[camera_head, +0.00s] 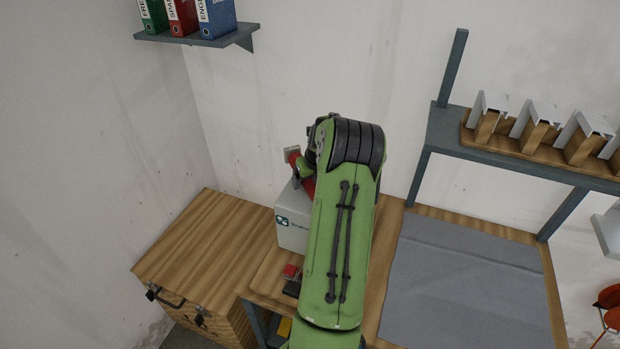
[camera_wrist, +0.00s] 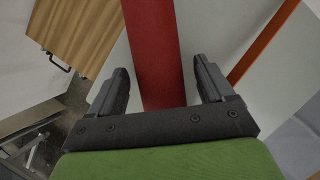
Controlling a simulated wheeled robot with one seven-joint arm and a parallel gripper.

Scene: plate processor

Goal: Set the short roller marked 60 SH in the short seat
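My gripper (camera_wrist: 160,66) is open in the wrist view, its two black fingers apart. A red bar (camera_wrist: 152,40) runs between and beyond the fingers, over a pale surface. Gaps show on both sides of the bar, so I do not see it gripped. In the head view my green arm hides the gripper and much of the bench middle. A red part (camera_head: 293,156) with a grey end sticks out beside my wrist, above a white box (camera_head: 291,232) with a dark logo. No 60 SH marking is legible, and I cannot make out the short roller or short seat.
A grey mat (camera_head: 465,290) covers the bench's right part. A shelf (camera_head: 545,172) above it bears a wooden rack with several pale angled pieces. The wooden top (camera_head: 215,240) at left is clear. A small red piece (camera_head: 290,270) lies before the box. Binders (camera_head: 217,17) stand upper left.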

